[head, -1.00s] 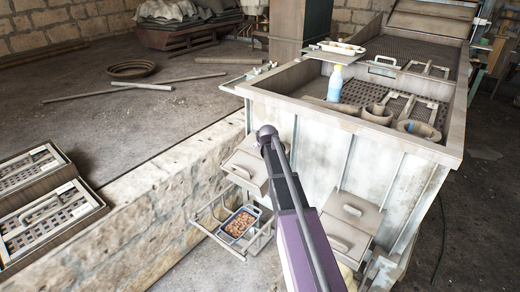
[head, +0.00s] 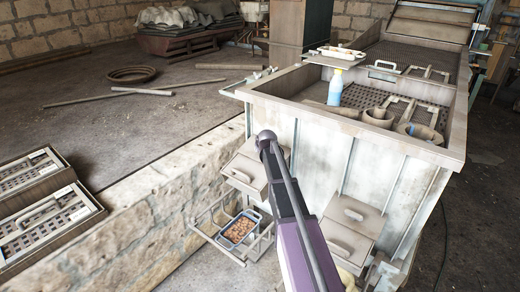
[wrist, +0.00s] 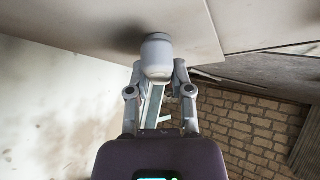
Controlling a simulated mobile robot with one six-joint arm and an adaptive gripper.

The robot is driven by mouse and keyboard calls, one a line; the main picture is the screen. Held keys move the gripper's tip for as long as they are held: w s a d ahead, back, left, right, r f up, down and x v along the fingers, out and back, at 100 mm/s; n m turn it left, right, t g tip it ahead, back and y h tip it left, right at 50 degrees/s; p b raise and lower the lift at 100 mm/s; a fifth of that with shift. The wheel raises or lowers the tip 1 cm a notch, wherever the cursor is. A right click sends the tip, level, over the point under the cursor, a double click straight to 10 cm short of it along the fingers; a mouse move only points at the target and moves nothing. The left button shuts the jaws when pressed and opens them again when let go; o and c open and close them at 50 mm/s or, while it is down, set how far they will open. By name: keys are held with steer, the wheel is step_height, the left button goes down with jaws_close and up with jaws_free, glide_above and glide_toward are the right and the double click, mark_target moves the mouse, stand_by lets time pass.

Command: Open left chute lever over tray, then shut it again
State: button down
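The left chute (head: 250,166) is a beige box with a pale handle (head: 239,176), low on the front left of the hopper. Below it the blue-rimmed tray (head: 253,237), holding brown pieces, sits on a metal rack. My dark and purple arm reaches up from the bottom of the head view and covers the area right of the left chute.
The right chute (head: 352,215) is to the right of my arm. A stone ledge (head: 150,205) borders the rack on the left. The hopper rim (head: 345,122) stands above both chutes, with a bottle (head: 335,88) inside it.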

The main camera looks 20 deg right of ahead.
steer(key=shift+m+h, duration=0.5)
steer(key=shift+m, duration=0.2)
steer(key=m+h+b, duration=0.1)
steer(key=m+h, duration=0.2)
steer(key=m, duration=0.1)
steer(key=shift+m, duration=0.4)
steer(key=shift+d+m+g+h+b, duration=0.15)
steer(key=shift+m+g+h, duration=0.45)
steer(key=shift+m, duration=0.6)
steer(key=shift+m+g+h+b, duration=0.15)
steer(key=shift+m+g+h, duration=0.45)
steer(key=shift+m, duration=0.9)
steer(key=c, duration=0.5)
jaws_free()
steer(key=shift+s+n+t, duration=0.1)
steer(key=shift+n+t, duration=0.2)
steer(key=shift+n, duration=0.5)
